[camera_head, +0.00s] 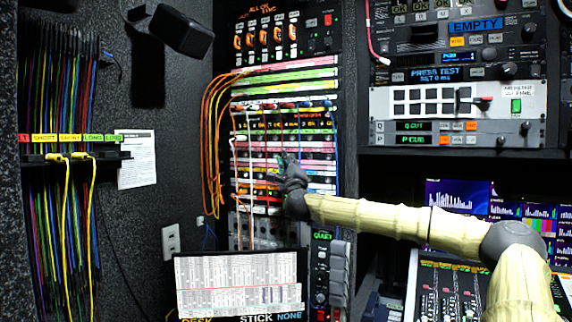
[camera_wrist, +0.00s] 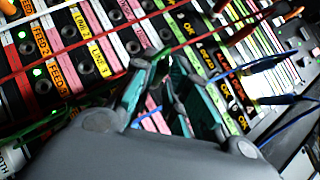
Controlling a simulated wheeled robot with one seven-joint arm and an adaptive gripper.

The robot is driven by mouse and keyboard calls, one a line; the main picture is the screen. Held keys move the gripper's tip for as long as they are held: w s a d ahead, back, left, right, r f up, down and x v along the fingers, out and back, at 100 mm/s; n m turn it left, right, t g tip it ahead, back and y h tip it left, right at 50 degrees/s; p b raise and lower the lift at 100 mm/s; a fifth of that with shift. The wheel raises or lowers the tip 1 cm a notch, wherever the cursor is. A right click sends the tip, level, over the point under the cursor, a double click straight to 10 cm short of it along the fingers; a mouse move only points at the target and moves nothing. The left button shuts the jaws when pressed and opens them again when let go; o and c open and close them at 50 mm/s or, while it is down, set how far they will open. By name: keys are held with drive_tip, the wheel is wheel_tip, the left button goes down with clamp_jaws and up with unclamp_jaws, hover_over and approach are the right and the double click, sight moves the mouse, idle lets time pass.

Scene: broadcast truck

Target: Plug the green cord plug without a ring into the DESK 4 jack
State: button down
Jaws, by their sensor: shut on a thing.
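My gripper (camera_head: 284,167) is at the face of the patch bay (camera_head: 262,88), near its middle right. In the wrist view my gripper (camera_wrist: 166,68) has its teal-lined fingers close together in front of the label strips. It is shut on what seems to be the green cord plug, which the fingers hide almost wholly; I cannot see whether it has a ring. A green cord (camera_wrist: 38,130) runs in the wrist view at the left, beside my gripper. The DESK 4 label cannot be read in either view, and I cannot tell whether the plug tip touches a jack.
Orange cords (camera_head: 212,135) loop at the bay's left side. A red cord (camera_wrist: 95,62) crosses the strips in front of the fingers. A blue cord (camera_wrist: 287,128) lies at the right. Spare cords hang on a rack (camera_head: 75,160) at far left.

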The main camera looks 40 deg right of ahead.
drive_tip(key=shift+w+d+b, duration=0.2)
drive_tip(key=shift+d+b, duration=0.15)
drive_tip(key=shift+d, duration=0.3)
drive_tip(key=c, duration=1.3)
unclamp_jaws()
drive_tip(key=shift+c, duration=0.2)
drive_tip(key=v, duration=1.2)
drive_tip(key=shift+d+f, duration=0.1)
